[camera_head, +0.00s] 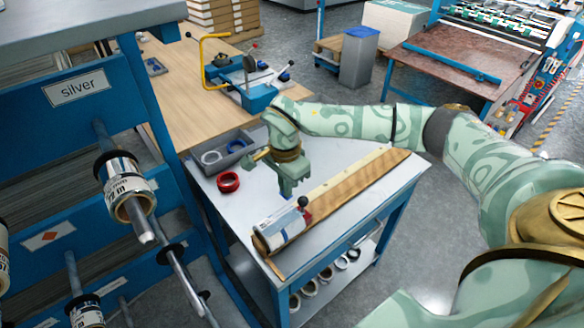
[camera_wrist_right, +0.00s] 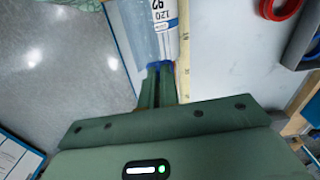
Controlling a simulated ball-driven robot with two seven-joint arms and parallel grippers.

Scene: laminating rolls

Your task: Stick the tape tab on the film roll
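The film roll (camera_head: 285,228) lies on the wooden cradle at the near left end of the worktable. It is clear and white with a printed label, and it also shows in the right wrist view (camera_wrist_right: 150,28). My right gripper (camera_head: 287,190) points down above the table, just behind the roll. In the wrist view its fingers (camera_wrist_right: 157,80) are close together at the roll's end. A small blue patch shows at the fingertips; I cannot tell whether it is a tape tab or part of the roll. My left gripper is out of view.
A red tape ring (camera_head: 228,182) lies beside a grey bin (camera_head: 240,158) holding more rings. A red and black knob (camera_head: 303,204) stands by the roll. A blue rack (camera_head: 85,125) with rolls on rods closes off the left.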

